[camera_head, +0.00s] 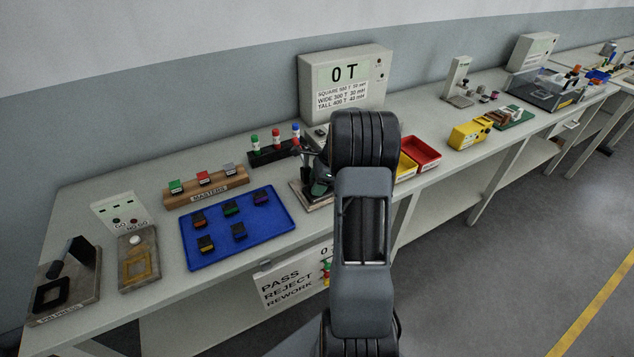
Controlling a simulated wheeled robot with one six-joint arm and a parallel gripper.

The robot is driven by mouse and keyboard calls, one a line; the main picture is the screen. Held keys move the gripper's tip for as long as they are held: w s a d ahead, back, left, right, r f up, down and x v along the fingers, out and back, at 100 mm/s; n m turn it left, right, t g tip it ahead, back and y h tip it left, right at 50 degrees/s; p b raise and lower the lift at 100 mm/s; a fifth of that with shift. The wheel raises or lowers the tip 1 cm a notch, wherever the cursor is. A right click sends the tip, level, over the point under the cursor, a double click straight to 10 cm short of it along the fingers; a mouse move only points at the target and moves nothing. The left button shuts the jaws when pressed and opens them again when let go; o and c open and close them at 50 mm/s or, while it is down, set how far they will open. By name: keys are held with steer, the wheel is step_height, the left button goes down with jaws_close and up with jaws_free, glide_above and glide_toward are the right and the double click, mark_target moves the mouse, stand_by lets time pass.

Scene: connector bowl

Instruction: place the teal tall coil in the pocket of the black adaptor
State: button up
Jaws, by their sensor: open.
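A small dark green-teal piece (321,188) shows beside my arm, above a pale-edged plate (313,202). I cannot tell for sure that it is the teal tall coil. My gripper (308,168) is partly hidden behind my forearm. Its dark fingers point down close to that piece, and they are open. I cannot tell whether they touch it. Another black adaptor could be hidden behind my arm.
Red (424,155) and yellow bins are right of my arm.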

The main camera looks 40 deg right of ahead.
steer(key=shift+r, duration=0.15)
steer(key=v, duration=1.1)
steer(key=s+a+r+n+h, duration=0.1)
steer(key=s+a+r+n, duration=0.15)
steer(key=a+n, duration=0.4)
steer(key=s+a+r+n+h, duration=0.1)
steer(key=s+a+r+n, duration=0.2)
steer(key=a, duration=0.7)
steer(key=s+a+f+n+t+h, duration=0.1)
steer(key=s+a+f+n, duration=0.1)
steer(key=s+a+n, duration=0.8)
steer(key=n, duration=0.4)
steer(key=shift+a+f+n+t+h, duration=0.25)
steer(key=shift+f+n+t+h, duration=0.05)
steer(key=shift+n+h, duration=0.1)
